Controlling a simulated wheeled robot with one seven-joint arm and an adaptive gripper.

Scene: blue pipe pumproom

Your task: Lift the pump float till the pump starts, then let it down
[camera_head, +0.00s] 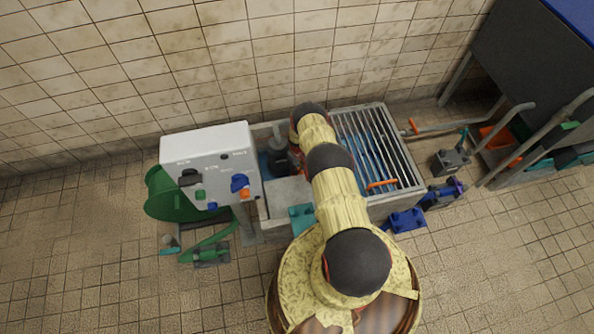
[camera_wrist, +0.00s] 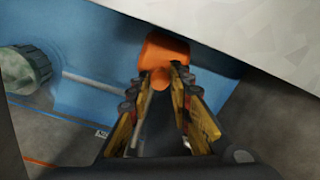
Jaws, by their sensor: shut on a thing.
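In the wrist view an orange block (camera_wrist: 165,48), which looks like the pump float, is at the tips of my gripper (camera_wrist: 160,82). The fingers are shut on its near end, a small rounded part. Blue, like water or a painted wall, lies behind it. A thin pale rod runs left from near the fingers to a dark green ribbed knob (camera_wrist: 27,68). In the head view my arm reaches over the open part of the grey basin (camera_head: 262,210), and the float and fingertips cannot be made out there.
A metal grating (camera_head: 372,140) with an orange handle (camera_head: 381,184) covers the basin's right part. A white control box (camera_head: 210,165) with knobs stands left of the opening. A pale panel edge (camera_wrist: 255,35) is close to the gripper at upper right in the wrist view.

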